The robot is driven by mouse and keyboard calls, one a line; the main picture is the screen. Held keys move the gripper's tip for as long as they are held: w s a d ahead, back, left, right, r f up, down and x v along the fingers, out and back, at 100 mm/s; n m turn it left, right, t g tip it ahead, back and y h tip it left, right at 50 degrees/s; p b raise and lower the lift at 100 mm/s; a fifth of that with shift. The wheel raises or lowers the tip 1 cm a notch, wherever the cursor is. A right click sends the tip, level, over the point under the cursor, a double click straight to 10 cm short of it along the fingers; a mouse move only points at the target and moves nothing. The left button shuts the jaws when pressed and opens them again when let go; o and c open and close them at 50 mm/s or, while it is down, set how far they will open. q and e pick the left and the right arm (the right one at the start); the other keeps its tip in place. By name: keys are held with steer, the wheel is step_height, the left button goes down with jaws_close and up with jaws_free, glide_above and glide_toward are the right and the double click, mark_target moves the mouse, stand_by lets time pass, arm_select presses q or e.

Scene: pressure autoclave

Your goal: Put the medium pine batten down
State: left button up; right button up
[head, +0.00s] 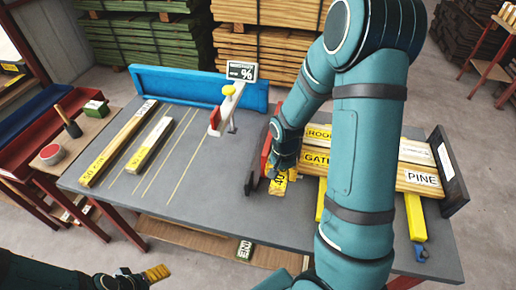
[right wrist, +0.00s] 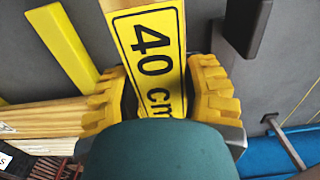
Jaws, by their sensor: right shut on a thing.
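My right gripper (head: 285,162) is shut on a pine batten with a yellow label (head: 279,184), over the middle-right of the grey table. In the right wrist view the label on this batten (right wrist: 150,45) reads 40 cm, and the yellow fingers of the right gripper (right wrist: 157,92) press on both its sides. My arm hides much of it in the head view; whether it touches the table I cannot tell. Two other labelled battens, a longer one (head: 118,143) and a shorter one (head: 150,145), lie on the table's left. My left gripper (head: 152,275) is at the lower left, away from the table.
The grey table (head: 190,190) has thin yellow lines right of the two battens, with bare room there. A white-and-red post with a yellow knob (head: 228,92) stands mid-table. Boards marked ROOF, GATE and PINE (head: 420,178) lie on yellow bars (head: 417,220) at right, beside a dark upright plate (head: 449,170).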

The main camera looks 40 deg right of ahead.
steer(key=shift+f, duration=0.35)
step_height(320, 180, down, 9)
steer(key=shift+f+b, duration=0.15)
steer(key=shift+b, duration=0.75)
steer(key=shift+f, duration=0.1)
steer(key=o, duration=1.2)
steer(key=shift+o, duration=0.2)
